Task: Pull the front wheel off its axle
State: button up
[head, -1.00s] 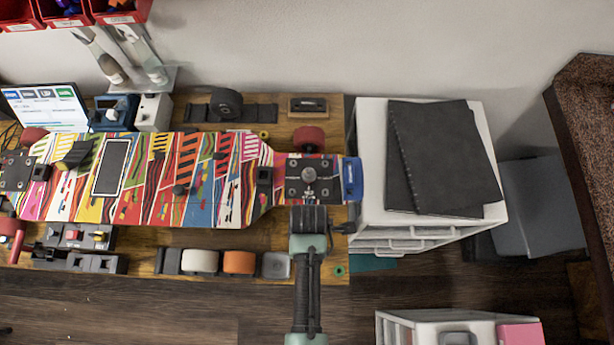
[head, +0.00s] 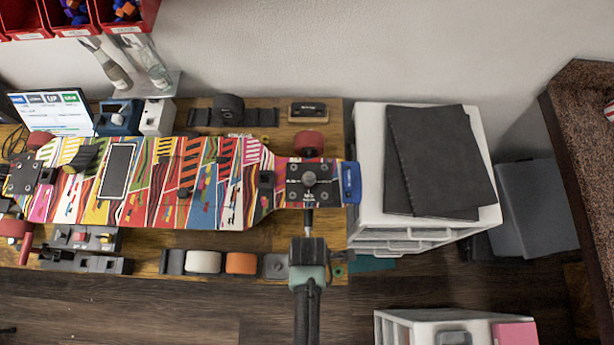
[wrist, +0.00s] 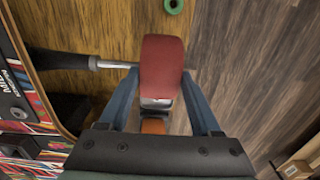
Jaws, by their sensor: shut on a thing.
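The skateboard (head: 205,185) with its striped, colourful deck lies across the bench. Its right-end truck (head: 309,180) carries a red wheel (head: 309,144) on the far side. My gripper (head: 308,246) is on the near side, just off the deck, and hides the near wheel in the head view. In the wrist view my gripper (wrist: 163,78) has its two blue fingers shut on the red front wheel (wrist: 162,70). The bare metal axle (wrist: 117,65) reaches from the dark hanger to the wheel's left side. I cannot tell how much of it is inside the wheel.
A holder (head: 172,262) with white, orange and grey wheels lies left of my gripper. A green ring (head: 338,271) lies at the bench's front right. A white drawer unit (head: 370,170) with dark notebooks (head: 440,160) stands close on the right.

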jog(key=shift+s+p, duration=0.45)
jog(key=shift+s, duration=0.8)
jog(key=s+r+p, duration=0.6)
jog(key=r+p, duration=0.1)
jog(key=p, duration=0.2)
dwell(0.6)
